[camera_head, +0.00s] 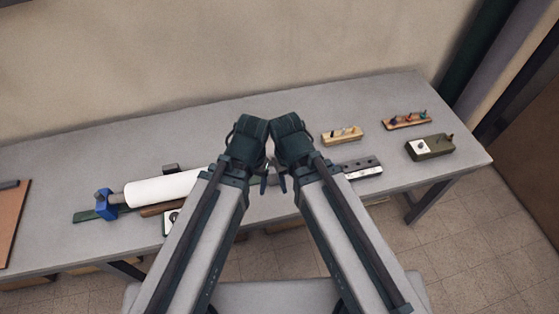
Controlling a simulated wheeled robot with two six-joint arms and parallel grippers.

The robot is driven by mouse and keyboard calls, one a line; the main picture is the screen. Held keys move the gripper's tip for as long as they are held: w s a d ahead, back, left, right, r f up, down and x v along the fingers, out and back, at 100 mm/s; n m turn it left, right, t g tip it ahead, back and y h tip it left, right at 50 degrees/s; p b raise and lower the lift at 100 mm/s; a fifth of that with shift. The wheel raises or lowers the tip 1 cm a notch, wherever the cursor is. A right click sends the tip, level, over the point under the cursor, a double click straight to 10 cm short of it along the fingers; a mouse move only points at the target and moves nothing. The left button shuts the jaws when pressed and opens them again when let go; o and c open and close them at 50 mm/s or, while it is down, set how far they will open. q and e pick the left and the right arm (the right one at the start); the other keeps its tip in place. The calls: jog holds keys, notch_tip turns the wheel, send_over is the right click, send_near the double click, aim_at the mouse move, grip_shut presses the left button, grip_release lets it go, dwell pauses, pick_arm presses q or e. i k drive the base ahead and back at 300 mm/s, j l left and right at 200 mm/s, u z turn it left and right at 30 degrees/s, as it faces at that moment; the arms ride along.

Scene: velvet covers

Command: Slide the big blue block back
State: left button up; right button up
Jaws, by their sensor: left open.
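The blue block (107,204) is on the table at the left, on a dark green strip (84,216) and against the left end of a white roll (160,189). A small round knob stands out on its left side. My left gripper (262,184) is over the middle of the table, well to the right of the block, open and touching nothing that I can make out. My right gripper (282,183) is close beside it; its fingers are small and dark, so its opening is unclear. My arms hide the right end of the roll.
The grey table (60,170) runs along a wall. A black-and-white slotted bar (362,168) lies right of my arms. A brown board (12,222) lies far left.

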aim_at(109, 212)
jog(key=k+j+u, duration=0.1)
jog(key=u, duration=0.35)
jog(key=k+j+u, duration=0.15)
jog(key=u, duration=0.35)
jog(key=j+u, duration=0.2)
jog(key=u, duration=0.25)
jog(key=i+j+z, duration=0.4)
jog(key=i+j, duration=0.2)
jog(key=j, duration=0.15)
